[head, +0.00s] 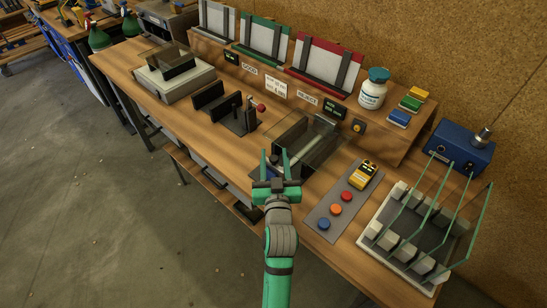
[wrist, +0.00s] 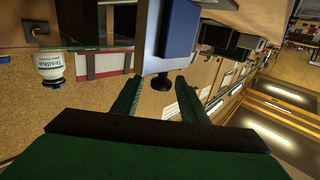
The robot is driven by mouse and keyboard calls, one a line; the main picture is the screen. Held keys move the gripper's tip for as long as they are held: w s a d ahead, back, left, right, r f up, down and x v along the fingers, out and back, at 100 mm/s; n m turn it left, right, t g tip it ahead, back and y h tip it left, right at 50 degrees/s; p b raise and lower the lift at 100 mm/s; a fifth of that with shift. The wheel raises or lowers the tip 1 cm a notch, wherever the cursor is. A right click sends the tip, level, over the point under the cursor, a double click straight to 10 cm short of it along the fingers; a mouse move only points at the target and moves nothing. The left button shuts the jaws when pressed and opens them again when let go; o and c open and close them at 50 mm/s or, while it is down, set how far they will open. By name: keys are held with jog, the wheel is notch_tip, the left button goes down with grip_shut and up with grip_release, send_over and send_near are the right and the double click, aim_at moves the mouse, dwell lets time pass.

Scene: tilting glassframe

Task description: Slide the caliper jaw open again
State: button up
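My gripper (head: 275,155) is open, with its two green fingers apart, at the front edge of the bench. In the head view a dark fixture (head: 322,152) with a pale bar (head: 307,147) and clear panels lies just beyond the fingertips; I take it for the caliper, but its jaw is hard to make out. The wrist view is upside down. There, a blue-grey block (wrist: 177,30) with a black knob (wrist: 162,82) shows between and beyond my open fingers (wrist: 158,85). I cannot tell whether the fingers touch the knob; nothing appears gripped.
Left of the fixture stands a black stand with a red knob (head: 258,107). To the right are a button panel (head: 322,228) and a rack of upright glass panes (head: 395,250). Behind, a raised shelf (head: 385,140) carries a white bottle (head: 372,92) and coloured frames.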

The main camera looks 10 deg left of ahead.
jog(key=v, duration=1.1)
jog(key=shift+w, duration=0.1)
jog(key=s+d+f+m+h, duration=0.1)
jog(key=s+d+f, duration=0.2)
jog(key=s, duration=0.7)
jog(key=s+d+f+m+g+h, duration=0.1)
jog(key=s+d+f+h, duration=0.1)
jog(key=s, duration=0.8)
jog(key=s+d+f+m+g+h, duration=0.1)
jog(key=s+d+f, duration=0.3)
jog(key=s, duration=0.6)
jog(key=shift+s+f+h, duration=0.3)
jog(key=shift+f+h, duration=0.2)
jog(key=shift+f, duration=0.4)
